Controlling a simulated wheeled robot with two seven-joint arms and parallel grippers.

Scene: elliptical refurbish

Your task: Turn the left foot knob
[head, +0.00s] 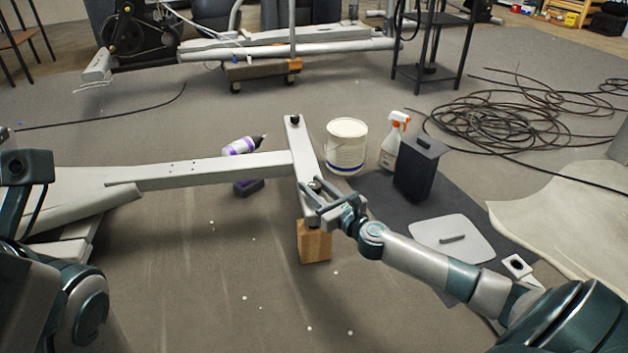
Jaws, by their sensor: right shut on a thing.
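The light grey elliptical frame has a long beam (215,171) that runs to a crossbar foot (304,158). A black knob (294,120) sits at the far end of this foot. My right gripper (315,194) is at the near end of the foot, its fingers shut around the foot knob there. The fingers hide most of that near knob, so its turn angle cannot be told. My left arm shows at the left edge, but its gripper is out of view.
A wooden block (314,243) stands under the foot's near end. A white bucket (346,147), a spray bottle (391,146) and a black bin (417,168) stand to the right. A purple-white bottle (243,146) lies behind the beam. Coiled cable (490,117) covers the floor at far right.

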